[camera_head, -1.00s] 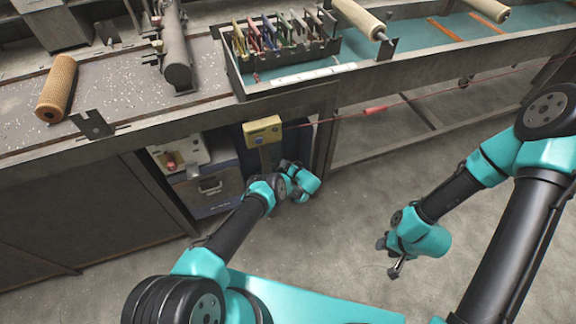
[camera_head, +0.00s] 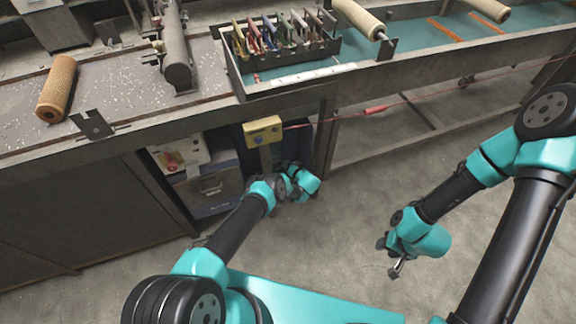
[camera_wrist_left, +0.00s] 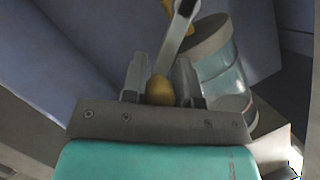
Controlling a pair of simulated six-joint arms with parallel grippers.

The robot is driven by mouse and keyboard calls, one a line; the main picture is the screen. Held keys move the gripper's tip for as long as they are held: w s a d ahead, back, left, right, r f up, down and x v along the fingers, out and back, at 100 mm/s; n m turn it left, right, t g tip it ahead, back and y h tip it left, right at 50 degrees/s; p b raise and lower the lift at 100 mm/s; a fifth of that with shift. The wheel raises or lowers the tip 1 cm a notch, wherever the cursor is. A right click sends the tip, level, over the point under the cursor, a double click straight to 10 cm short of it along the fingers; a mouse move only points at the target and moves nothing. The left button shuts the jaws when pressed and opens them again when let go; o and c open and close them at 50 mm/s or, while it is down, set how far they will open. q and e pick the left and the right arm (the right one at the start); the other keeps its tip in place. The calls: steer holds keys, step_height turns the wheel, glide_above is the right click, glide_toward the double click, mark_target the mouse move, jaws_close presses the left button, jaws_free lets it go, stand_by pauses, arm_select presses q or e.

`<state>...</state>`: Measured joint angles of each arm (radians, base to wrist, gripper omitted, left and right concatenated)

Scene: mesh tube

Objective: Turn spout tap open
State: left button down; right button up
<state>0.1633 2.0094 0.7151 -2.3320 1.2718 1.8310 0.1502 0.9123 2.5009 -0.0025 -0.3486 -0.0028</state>
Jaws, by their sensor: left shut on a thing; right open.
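In the left wrist view, a brass-yellow rounded piece (camera_wrist_left: 160,90), apparently the tap's handle end, sits between the fingers of my left gripper (camera_wrist_left: 160,82). A grey metal lever (camera_wrist_left: 178,32) rises from it, with more brass behind. My left gripper is shut on this tap handle. In the head view the left wrist reaches under the bench, and its fingers and the tap are hidden there. My right gripper (camera_head: 396,268) hangs open and empty over the floor at the right.
A clear cylindrical vessel with a grey-brown lid (camera_wrist_left: 212,35) stands close beside the left fingers. The bench (camera_head: 170,125) overhangs the left arm. A yellow switch box (camera_head: 263,130) with a red cable hangs just above the wrist. The floor around the right gripper is clear.

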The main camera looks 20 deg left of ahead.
arm_select(q)
steer(key=shift+s+a+r+n+h, duration=0.2)
steer(key=shift+r+n+h, duration=0.1)
steer(key=shift+n+h, duration=0.15)
steer(key=c, duration=0.9)
jaws_free()
steer(key=shift+d, duration=0.15)
steer(key=v, duration=1.7)
steer(key=shift+d+f, duration=0.1)
